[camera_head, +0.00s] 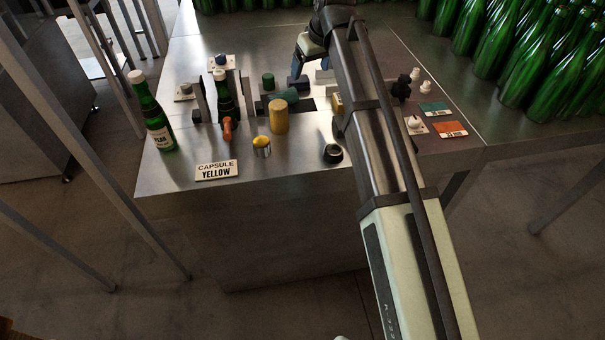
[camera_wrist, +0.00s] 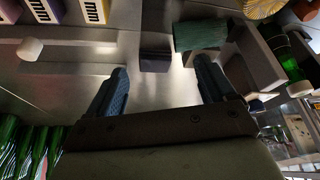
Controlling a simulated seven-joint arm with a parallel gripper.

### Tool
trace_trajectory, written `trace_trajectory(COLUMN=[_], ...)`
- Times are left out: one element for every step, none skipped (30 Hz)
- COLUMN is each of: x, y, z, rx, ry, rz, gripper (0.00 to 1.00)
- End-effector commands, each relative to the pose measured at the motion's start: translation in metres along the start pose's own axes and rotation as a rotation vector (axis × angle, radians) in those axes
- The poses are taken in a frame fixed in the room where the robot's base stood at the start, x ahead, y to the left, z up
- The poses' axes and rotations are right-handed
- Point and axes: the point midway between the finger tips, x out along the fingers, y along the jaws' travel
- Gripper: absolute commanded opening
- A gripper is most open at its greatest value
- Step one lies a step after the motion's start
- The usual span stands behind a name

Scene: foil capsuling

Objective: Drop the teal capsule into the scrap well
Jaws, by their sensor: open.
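A teal capsule (camera_head: 289,95) lies on its side near the middle of the table; it also shows in the wrist view (camera_wrist: 200,36), at upper right of centre. In the head view the gripper (camera_head: 298,66) is beyond the capsule, partly hidden by my arm.
A gold cylinder (camera_head: 278,117), an orange piece (camera_head: 228,129) and bottles in front and left crowd the area. A grey block (camera_wrist: 256,60) stands close by the right finger.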

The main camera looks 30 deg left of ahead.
Motion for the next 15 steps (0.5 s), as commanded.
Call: trace_trajectory(x=[-0.006,-0.01,-0.016,-0.021,-0.025,-0.033,-0.038,-0.043,-0.051,-0.056,-0.062,-0.069,-0.074,-0.079,-0.086], y=[0.0,0.0,0.0,0.0,0.0,0.0,0.0,0.0,0.0,0.0,0.0,0.0,0.0,0.0,0.0], z=[0.0,0.0,0.0,0.0,0.0,0.0,0.0,0.0,0.0,-0.001,-0.001,-0.001,-0.001,-0.001,-0.001], rx=[0.0,0.0,0.0,0.0,0.0,0.0,0.0,0.0,0.0,0.0,0.0,0.0,0.0,0.0,0.0], ry=[0.001,0.001,0.002,0.002,0.002,0.002,0.002,0.002,0.003,0.002,0.002,0.002,0.002,0.002,0.002], rz=[0.0,0.0,0.0,0.001,0.001,0.001,0.0,0.0,0.0,0.0,0.0,0.0,0.0,0.0,0.0], gripper=[0.84,0.84,0.84,0.84,0.84,0.84,0.84,0.84,0.84,0.84,0.84,0.84,0.84,0.84,0.84])
